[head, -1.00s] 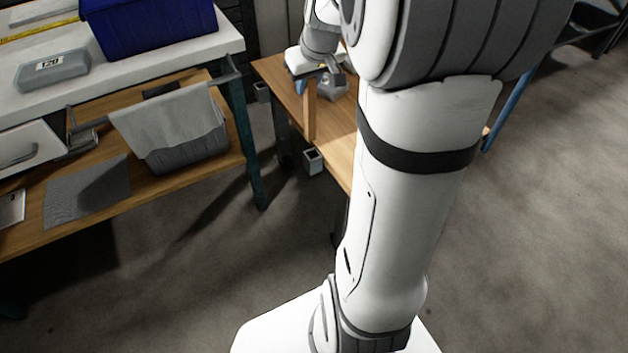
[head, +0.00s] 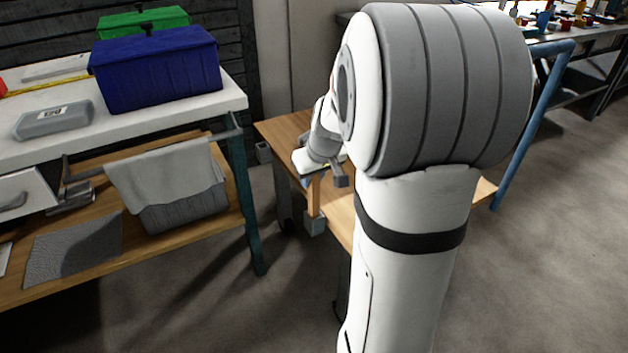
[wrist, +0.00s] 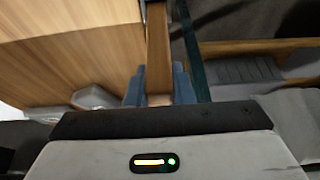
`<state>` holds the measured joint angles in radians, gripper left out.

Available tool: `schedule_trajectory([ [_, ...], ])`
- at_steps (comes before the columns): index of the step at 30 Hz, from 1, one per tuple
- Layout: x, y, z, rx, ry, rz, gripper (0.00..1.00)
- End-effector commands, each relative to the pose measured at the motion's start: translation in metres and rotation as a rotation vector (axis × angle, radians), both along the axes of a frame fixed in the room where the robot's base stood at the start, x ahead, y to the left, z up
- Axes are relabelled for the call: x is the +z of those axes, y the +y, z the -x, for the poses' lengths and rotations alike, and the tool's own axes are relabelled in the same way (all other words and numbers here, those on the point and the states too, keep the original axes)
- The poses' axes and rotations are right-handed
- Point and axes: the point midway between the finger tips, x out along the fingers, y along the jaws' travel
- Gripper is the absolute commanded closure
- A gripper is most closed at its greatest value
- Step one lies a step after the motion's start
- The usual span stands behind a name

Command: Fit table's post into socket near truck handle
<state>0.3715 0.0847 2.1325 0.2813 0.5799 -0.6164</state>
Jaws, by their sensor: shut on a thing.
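A wooden post (head: 314,196) stands roughly upright in my gripper, at the near-left edge of the wooden deck (head: 284,130). In the wrist view the post (wrist: 158,45) runs between the blue fingers of my gripper (wrist: 159,92), which are shut on it. In the head view my gripper (head: 318,174) is partly hidden by my wrist. The post's lower end meets a grey square socket (head: 314,224) at the deck edge; I cannot tell how deep it sits. Another grey socket (head: 264,152) is at the far-left corner. A blue tube (head: 530,125), possibly the truck handle, rises on the right.
A workbench (head: 180,118) on the left carries a blue box (head: 155,72), a green box (head: 140,22) and a grey block (head: 54,120). A cloth (head: 165,172) hangs over a basket below. A grey lump (wrist: 95,97) lies on the deck. Floor between bench and deck is clear.

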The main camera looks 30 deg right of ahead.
Motion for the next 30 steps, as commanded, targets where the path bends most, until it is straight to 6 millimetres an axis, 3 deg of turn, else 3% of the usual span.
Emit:
schedule_trajectory([
  [8, -0.002, 0.0, 0.0, -0.001, -0.001, 0.001, 1.0],
  [9, -0.003, 0.0, 0.0, -0.001, -0.001, 0.001, 0.78],
  [17, -0.001, -0.001, 0.0, -0.001, -0.001, 0.001, 0.57],
  [26, 0.002, -0.001, 0.0, -0.001, -0.001, 0.001, 0.57],
  [30, 0.021, -0.002, 0.006, -0.003, -0.004, 0.002, 0.57],
])
